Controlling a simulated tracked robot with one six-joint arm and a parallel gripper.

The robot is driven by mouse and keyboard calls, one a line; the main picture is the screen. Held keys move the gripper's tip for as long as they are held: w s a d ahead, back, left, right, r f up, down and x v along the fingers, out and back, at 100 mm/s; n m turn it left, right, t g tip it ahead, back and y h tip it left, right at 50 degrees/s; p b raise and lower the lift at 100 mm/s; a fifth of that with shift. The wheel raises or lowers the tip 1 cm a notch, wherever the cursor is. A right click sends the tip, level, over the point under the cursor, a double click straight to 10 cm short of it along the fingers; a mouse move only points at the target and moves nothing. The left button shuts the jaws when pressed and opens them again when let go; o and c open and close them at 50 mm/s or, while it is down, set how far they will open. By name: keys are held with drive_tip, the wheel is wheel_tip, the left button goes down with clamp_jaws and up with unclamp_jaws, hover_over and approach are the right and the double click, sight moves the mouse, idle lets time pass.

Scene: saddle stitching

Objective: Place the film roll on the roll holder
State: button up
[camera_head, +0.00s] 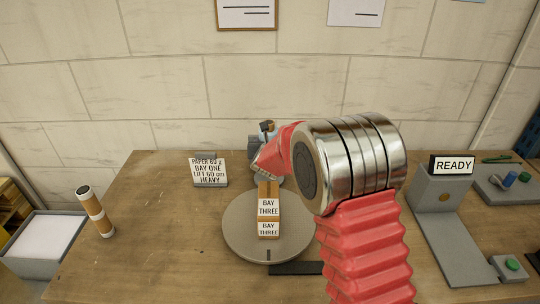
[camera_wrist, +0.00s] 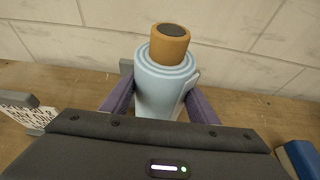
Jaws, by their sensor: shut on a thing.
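The film roll (camera_wrist: 160,90) is light blue film wound on an orange-brown core with a dark end. My gripper (camera_wrist: 158,98) is shut on it, one purple finger on each side, in the wrist view. The roll stands near upright, core end up. In the head view the roll (camera_head: 268,127) is small and partly hidden behind my red wrist, near the table's back edge. A grey block (camera_head: 253,144) shows beside it, and a grey edge (camera_wrist: 126,67) shows behind the roll in the wrist view. I cannot tell whether this is the roll holder, or whether the roll touches it.
A grey "READY" stand (camera_head: 437,195) is at the right. The left tabletop is mostly clear.

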drive_tip(key=shift+f, duration=0.3)
drive_tip(key=shift+f, duration=1.9)
drive_tip(key=o, duration=1.6)
drive_tip(key=shift+f, duration=0.2)
drive_tip(key=shift+c, duration=0.2)
drive_tip(key=shift+r, duration=0.15)
drive_tip(key=v, duration=1.2)
